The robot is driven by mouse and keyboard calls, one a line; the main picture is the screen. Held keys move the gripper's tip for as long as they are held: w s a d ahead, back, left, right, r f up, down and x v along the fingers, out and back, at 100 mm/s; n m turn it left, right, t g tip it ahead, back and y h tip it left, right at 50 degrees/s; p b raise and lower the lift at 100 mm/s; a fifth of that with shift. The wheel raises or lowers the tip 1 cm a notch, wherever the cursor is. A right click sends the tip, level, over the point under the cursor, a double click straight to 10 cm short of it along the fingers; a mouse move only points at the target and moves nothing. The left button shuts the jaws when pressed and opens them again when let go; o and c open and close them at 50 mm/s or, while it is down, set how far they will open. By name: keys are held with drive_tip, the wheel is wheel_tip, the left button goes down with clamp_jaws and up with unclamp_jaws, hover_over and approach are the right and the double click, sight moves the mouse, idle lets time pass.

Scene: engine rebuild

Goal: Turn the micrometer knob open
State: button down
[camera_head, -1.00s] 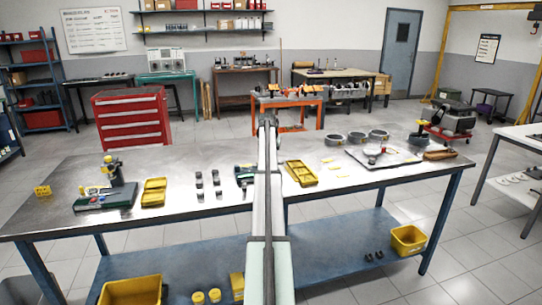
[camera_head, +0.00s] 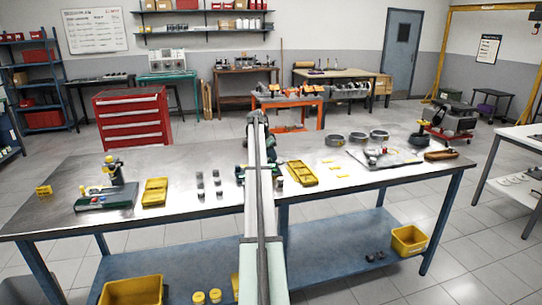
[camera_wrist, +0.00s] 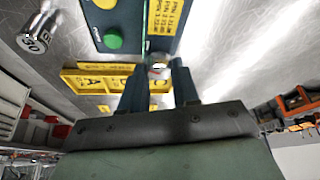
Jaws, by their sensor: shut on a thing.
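In the wrist view, my gripper (camera_wrist: 158,85) is shut on a small silver knob (camera_wrist: 157,67), which shows between the two dark fingertips. The knob sits at the edge of a dark teal base plate (camera_wrist: 132,17) with a green button (camera_wrist: 113,38) and a yellow printed label (camera_wrist: 165,20). I take it for the micrometer knob; most of the instrument is hidden. In the head view, part of the teal device (camera_head: 240,174) shows at mid-bench, left of my arm. My fingertips are hidden there behind my arm.
In the wrist view, a yellow lettered tray (camera_wrist: 90,80) lies near the fingers and a silver numbered cylinder (camera_wrist: 37,35) lies at upper left. Several small cylinders (camera_head: 216,182) stand left of my arm. Yellow trays (camera_head: 154,192) (camera_head: 301,173) flank the middle of the metal bench (camera_head: 140,228).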

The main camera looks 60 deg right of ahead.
drive_tip(key=shift+m, duration=0.4)
drive_tip(key=c, duration=0.8)
unclamp_jaws()
drive_tip(key=shift+r, duration=0.1)
drive_tip(key=v, duration=1.3)
drive_tip(key=shift+w+a+r, duration=0.1)
drive_tip(key=shift+w+r, duration=0.15)
drive_tip(key=shift+r, duration=0.05)
